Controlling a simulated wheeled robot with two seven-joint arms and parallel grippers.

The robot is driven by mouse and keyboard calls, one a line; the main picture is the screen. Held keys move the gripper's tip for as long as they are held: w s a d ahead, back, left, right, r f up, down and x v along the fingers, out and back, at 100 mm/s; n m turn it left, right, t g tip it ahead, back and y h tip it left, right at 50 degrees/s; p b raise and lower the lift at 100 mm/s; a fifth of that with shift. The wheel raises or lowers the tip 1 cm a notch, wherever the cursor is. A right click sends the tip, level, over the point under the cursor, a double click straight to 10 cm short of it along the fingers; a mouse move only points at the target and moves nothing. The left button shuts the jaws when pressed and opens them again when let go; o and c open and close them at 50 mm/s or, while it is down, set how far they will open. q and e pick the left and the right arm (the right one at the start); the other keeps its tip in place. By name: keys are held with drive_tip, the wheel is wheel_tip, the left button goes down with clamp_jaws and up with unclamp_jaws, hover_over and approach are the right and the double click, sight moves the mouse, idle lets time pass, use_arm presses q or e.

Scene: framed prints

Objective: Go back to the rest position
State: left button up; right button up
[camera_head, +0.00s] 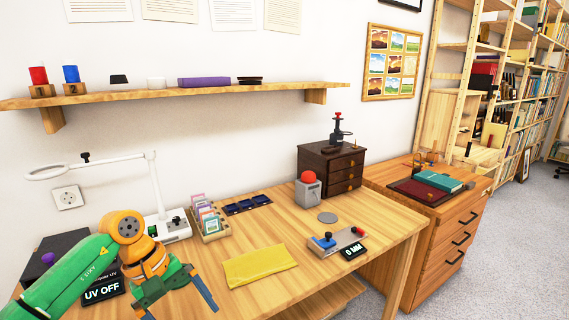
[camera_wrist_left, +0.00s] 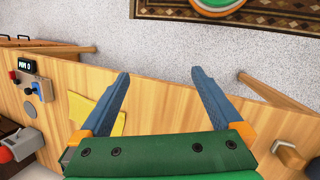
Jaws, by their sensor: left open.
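My left gripper (camera_head: 183,306) is above the front left part of the wooden desk (camera_head: 330,215) in the head view. Its two blue fingers are apart, with nothing between them. In the left wrist view the open gripper (camera_wrist_left: 160,76) hangs over the desk's front edge, with grey floor beyond its tips. A yellow cloth (camera_head: 260,266) lies on the desk to the right of the gripper, apart from it. My right gripper is in neither view.
A black box with a "UV OFF" display (camera_head: 102,291) stands close by my left arm. A white magnifier lamp (camera_head: 165,222), a card rack (camera_head: 208,220), a grey box with a red button (camera_head: 308,187) and a small device (camera_head: 338,243) stand on the desk. A shelf (camera_head: 180,92) hangs above.

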use_arm(q)
drive_tip(key=w+d+f+n+t+h+p, duration=0.1)
drive_tip(key=w+d+f+n+t+h, duration=0.15)
drive_tip(key=d+n+h, duration=0.95)
drive_tip(key=a+f+n+t+y+p, duration=0.1)
drive_tip(key=a+f+n+t+y, duration=0.3)
drive_tip(key=f+n, duration=0.75)
drive_tip(key=a+f+n+t+y+p, duration=0.15)
drive_tip(key=f+n+t+y, duration=0.4)
drive_tip(key=n, duration=1.15)
drive_tip(key=s+a+f+n+g+y, duration=0.2)
drive_tip(key=s+a+f+n, duration=0.1)
drive_tip(key=s+f+n, duration=0.4)
drive_tip(key=s+a+f+n+g+y, duration=0.25)
drive_tip(key=s+a+f+n, duration=0.2)
drive_tip(key=s+f, duration=0.4)
drive_tip(key=s+f+n+g+y, duration=0.1)
drive_tip(key=s+f+n+g, duration=0.2)
drive_tip(key=s, duration=0.8)
drive_tip(key=s+f+n+g+y, duration=0.1)
drive_tip(key=s+f+n+g, duration=0.2)
drive_tip(key=s, duration=0.9)
drive_tip(key=f+n, duration=0.1)
drive_tip(key=n, duration=0.2)
drive_tip(key=shift+a, duration=0.15)
